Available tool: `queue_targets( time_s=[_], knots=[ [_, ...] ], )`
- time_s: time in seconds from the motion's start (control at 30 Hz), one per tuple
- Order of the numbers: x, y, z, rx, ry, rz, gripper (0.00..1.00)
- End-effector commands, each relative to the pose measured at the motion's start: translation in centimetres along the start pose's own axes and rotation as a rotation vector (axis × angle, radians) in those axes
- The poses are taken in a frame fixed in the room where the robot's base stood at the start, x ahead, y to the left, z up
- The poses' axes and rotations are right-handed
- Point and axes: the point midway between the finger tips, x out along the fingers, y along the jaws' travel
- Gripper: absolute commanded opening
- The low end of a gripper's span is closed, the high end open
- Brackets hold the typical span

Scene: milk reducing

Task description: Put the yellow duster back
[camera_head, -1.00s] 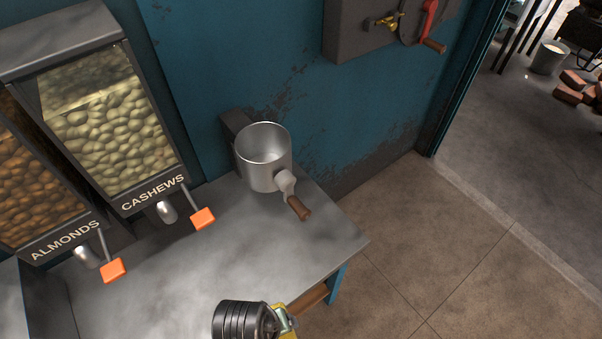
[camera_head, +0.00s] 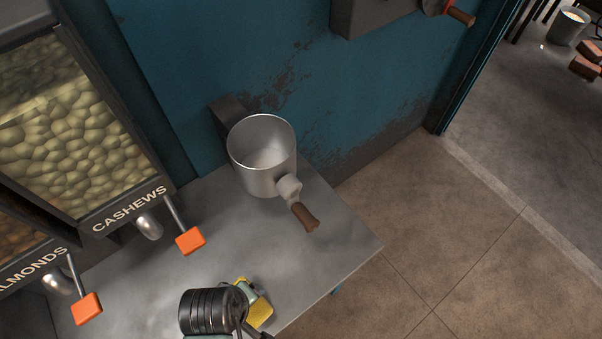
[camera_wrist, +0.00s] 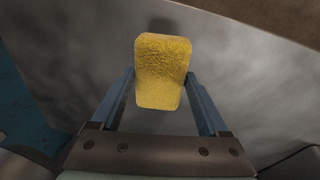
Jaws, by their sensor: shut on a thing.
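The yellow duster (camera_wrist: 162,72) is a small block with a rough yellow face. In the wrist view it sits between the two fingers of my gripper (camera_wrist: 165,95), which is shut on it. In the head view the duster (camera_head: 262,312) shows beside the dark end of my arm, over the front part of the metal counter (camera_head: 330,240). Part of it is hidden by my gripper. I cannot tell whether it touches the counter.
A metal pot (camera_head: 262,160) with a wooden handle (camera_head: 305,217) stands at the back of the counter. Nut dispensers with orange levers, including the cashew dispenser (camera_head: 75,120), stand at the left. The counter between pot and gripper is clear. Tiled floor (camera_head: 420,220) lies right.

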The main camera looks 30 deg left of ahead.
Motion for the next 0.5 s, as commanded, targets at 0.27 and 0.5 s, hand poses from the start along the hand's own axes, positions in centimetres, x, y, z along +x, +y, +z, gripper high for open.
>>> queue_targets(
  time_s=[0.27,0.5],
  knots=[
    [0.8,7.8,1.0,0.007,0.001,0.005,0.26],
    [1.5,12.4,1.7,0.004,0.001,0.003,0.26]
  ],
)
